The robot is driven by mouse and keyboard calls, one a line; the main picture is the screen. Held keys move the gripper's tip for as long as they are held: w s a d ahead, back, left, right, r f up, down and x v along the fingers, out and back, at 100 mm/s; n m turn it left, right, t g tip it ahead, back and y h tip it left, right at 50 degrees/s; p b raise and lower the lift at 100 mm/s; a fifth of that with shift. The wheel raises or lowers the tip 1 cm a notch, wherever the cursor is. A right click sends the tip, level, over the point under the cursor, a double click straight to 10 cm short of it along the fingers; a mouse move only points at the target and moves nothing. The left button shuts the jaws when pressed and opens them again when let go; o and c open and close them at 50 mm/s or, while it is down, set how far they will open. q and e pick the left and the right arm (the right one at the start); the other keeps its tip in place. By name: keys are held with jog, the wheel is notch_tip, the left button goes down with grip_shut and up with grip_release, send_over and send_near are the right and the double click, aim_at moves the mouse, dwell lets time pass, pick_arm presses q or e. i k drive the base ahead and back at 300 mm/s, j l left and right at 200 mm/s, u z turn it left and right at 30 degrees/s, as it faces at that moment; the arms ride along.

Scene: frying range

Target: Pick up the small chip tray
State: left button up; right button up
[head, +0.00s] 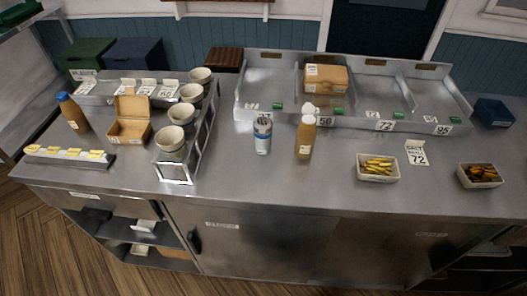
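A small pale tray of yellow chips (377,179) sits on the steel counter, right of the middle and close to the front edge. A second small pale tray (481,184) with darker brown and yellow pieces sits further right, near the counter's right end. I cannot tell from size alone which is the small chip tray. Neither gripper is in the head view, and nothing touches either tray.
A brown bottle (306,138) and a silver-blue can (262,135) stand to the left. Behind is a divided steel bin (350,119). A rack of cups (176,174) stands left. The counter front is clear mid-way.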

aim_at(471, 176)
jog(key=z, duration=1.45)
